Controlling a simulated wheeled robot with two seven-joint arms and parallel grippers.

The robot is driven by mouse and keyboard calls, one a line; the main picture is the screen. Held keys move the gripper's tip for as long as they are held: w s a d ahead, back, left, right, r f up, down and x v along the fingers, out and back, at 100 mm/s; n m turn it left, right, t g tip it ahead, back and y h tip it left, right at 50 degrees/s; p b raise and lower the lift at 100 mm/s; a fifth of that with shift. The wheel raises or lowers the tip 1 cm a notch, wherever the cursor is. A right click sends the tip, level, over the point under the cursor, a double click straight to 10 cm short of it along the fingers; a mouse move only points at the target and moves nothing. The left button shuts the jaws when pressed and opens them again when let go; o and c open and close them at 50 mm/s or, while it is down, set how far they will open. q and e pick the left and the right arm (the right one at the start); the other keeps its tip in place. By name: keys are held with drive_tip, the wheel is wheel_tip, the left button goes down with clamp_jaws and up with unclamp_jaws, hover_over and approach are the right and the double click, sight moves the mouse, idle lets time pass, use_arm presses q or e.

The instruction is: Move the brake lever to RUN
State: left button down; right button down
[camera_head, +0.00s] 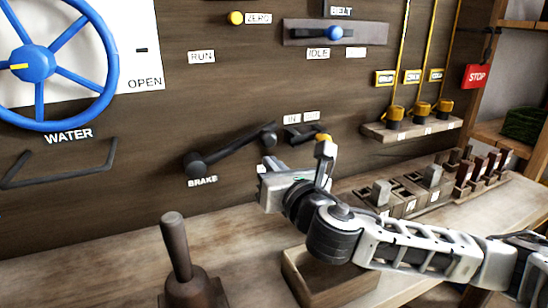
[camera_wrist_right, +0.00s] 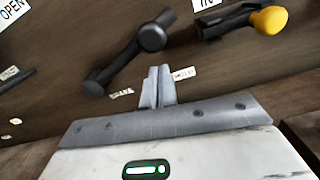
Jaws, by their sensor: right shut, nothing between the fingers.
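The brake lever (camera_head: 232,149) is a black bar on the wooden panel. Its round pivot sits just above the BRAKE label (camera_head: 202,181), and the bar slopes up to the right to a thick knobbed end. The RUN label (camera_head: 201,57) is higher on the panel, above the pivot. In the right wrist view the lever (camera_wrist_right: 122,63) crosses the upper middle, beyond my fingertips. My right gripper (camera_head: 266,172) is below the lever's knobbed end; its fingers (camera_wrist_right: 157,72) are together and empty, apart from the lever. My left gripper is out of view.
A black lever with a yellow knob (camera_head: 323,138) is close right of the brake lever. A blue WATER wheel (camera_head: 38,62) and a black handle (camera_head: 60,175) are at left. An upright dark lever (camera_head: 176,245) stands on the bench. The panel between brake lever and RUN is clear.

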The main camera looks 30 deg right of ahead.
drive_tip(key=shift+w+r, duration=0.1)
drive_tip(key=shift+r, duration=0.45)
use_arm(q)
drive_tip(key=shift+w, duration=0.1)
use_arm(e)
drive_tip(key=shift+d, duration=0.1)
